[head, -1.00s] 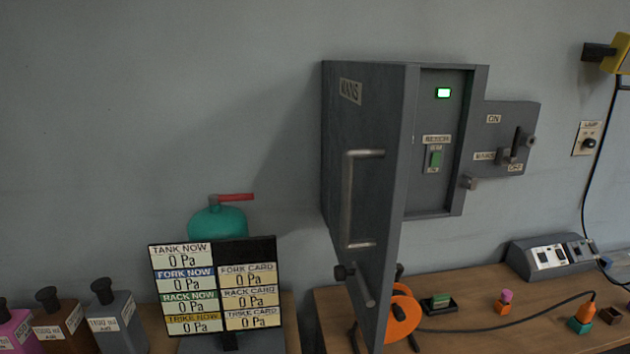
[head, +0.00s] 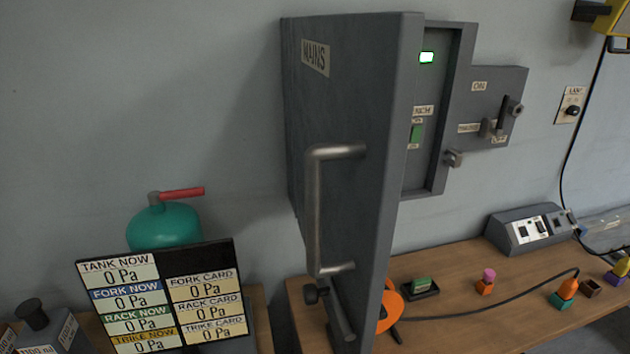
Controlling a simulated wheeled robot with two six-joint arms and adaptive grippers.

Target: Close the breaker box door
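The breaker box door (head: 355,120), labelled MAINS, is a grey panel standing wide open, swung out toward me. A metal bar handle (head: 318,210) runs vertically on its outer face. Behind the door is the grey breaker box (head: 438,110) on the wall, with a green lit lamp (head: 427,57) and a green switch (head: 416,134) inside, partly hidden by the door. A latch knob (head: 453,158) sits at the box's right edge. A dark knob with a rod shows at the door's lower part. Neither of my grippers is in the head view.
A lever panel (head: 492,110) adjoins the box on the right. Below is a wooden bench (head: 450,300) with an orange reel (head: 390,305), a cable, small coloured plugs and a grey socket box (head: 530,229). A pressure board (head: 165,297) and teal tank (head: 165,226) stand at left.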

